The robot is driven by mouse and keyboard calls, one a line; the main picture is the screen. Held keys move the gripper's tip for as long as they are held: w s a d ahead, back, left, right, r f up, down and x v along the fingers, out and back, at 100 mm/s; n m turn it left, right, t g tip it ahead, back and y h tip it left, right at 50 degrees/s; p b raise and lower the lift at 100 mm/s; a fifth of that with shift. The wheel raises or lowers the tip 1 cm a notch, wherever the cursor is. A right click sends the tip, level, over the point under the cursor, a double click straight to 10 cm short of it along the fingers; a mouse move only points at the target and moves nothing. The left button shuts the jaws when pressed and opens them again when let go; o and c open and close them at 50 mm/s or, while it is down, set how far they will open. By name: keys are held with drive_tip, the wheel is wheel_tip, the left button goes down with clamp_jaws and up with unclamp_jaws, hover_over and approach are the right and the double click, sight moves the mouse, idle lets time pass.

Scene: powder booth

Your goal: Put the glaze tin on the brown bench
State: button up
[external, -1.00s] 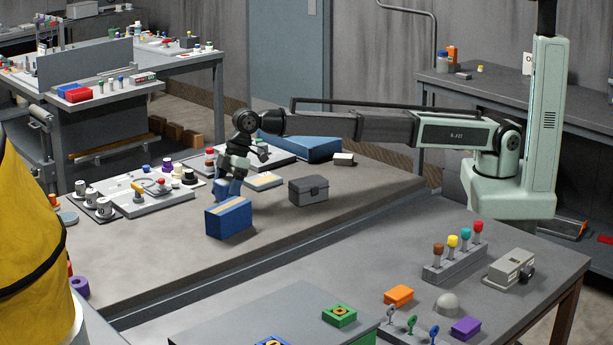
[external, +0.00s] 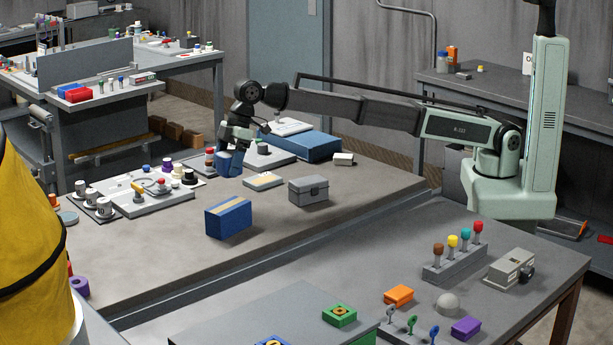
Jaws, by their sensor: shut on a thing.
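My gripper (external: 231,151) is shut on a small blue tin (external: 229,164), which I take to be the glaze tin; its label is too small to read. The tin is roughly upright, over the back part of the brown-grey bench (external: 330,225), which looks like the brown bench. I cannot tell whether the tin touches the surface below it. The fingers hide its upper part.
A blue box with a yellow stripe (external: 228,217) and a grey case (external: 308,190) stand on the bench. A flat blue case (external: 300,146) lies behind my gripper. A board with several knobs (external: 150,200) lies to the left. The bench's front middle is clear.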

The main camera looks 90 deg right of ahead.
drive_tip(key=s+a+n, duration=0.2)
drive_tip(key=s+a, duration=0.8)
drive_tip(key=a, duration=0.5)
drive_tip(key=n+g+y, duration=0.1)
drive_tip(key=n+g, duration=0.4)
drive_tip(key=n, duration=0.7)
hover_over(386, 266)
drive_tip(key=d, duration=0.1)
wheel_tip(386, 266, down, 5)
drive_tip(key=shift+w+f, duration=0.15)
drive_tip(key=shift+f, duration=2.3)
drive_tip(key=shift+w+f, duration=0.15)
drive_tip(key=shift+f, duration=2.3)
drive_tip(key=shift+f, duration=0.1)
drive_tip(key=o, duration=1.2)
drive_tip(key=shift+o, duration=0.2)
